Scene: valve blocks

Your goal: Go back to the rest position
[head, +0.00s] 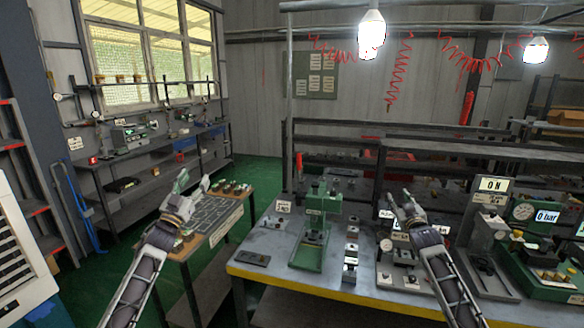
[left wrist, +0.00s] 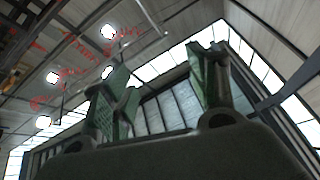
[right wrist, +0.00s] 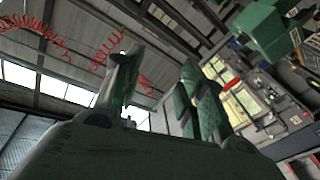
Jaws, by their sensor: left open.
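My left gripper (head: 193,181) is raised in front of the small side table at the left of the head view. In the left wrist view its two green-padded fingers (left wrist: 158,92) stand wide apart with nothing between them, pointing up at the roof. My right gripper (head: 400,203) is raised over the right part of the workbench. In the right wrist view its fingers (right wrist: 160,90) stand apart and empty, tilted up towards the wall and roof. Both grippers appear clear of the bench objects.
The yellow-edged workbench (head: 285,272) carries a green press (head: 310,240), a column of small metal blocks (head: 351,245) and a green gauge station (head: 545,255). A side table (head: 212,222) holds several small parts. Green floor (head: 262,180) shows between the benches.

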